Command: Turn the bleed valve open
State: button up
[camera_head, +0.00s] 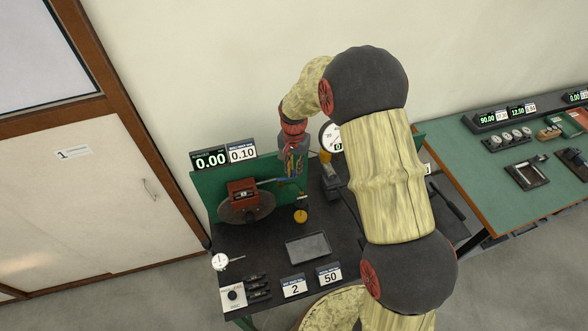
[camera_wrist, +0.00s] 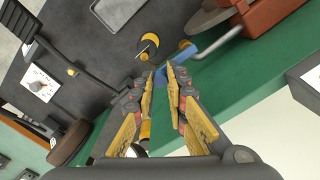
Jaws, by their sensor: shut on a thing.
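My gripper (camera_head: 290,177) reaches down at the back of the dark bench, in front of the green back panel. In the wrist view my gripper's (camera_wrist: 165,84) yellow-padded fingers are close together at the tips. They are shut on a small blue part, which I take for the bleed valve's handle (camera_wrist: 160,74). The fingers hide much of it. A blue piece (camera_wrist: 208,46) on a bent grey pipe shows just beyond the tips. The pipe runs toward a red caliper (camera_head: 243,191) on a grey disc (camera_head: 236,214).
A green display reads 0.00 (camera_head: 210,160), beside a 0.10 card (camera_head: 242,153). A round gauge (camera_head: 330,136) is partly behind my arm. A yellow disc (camera_head: 301,216), a grey tray (camera_head: 308,247) and a small dial (camera_head: 220,262) are on the bench.

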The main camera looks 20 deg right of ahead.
jog(key=shift+w, duration=0.1)
grip_shut()
jog(key=shift+w+n+b, duration=0.1)
jog(key=shift+n+b, duration=0.2)
jog(key=shift+n, duration=0.2)
jog(key=o, duration=0.8)
grip_release()
notch_tip(320, 180, up, 12)
jog(key=shift+w, duration=0.1)
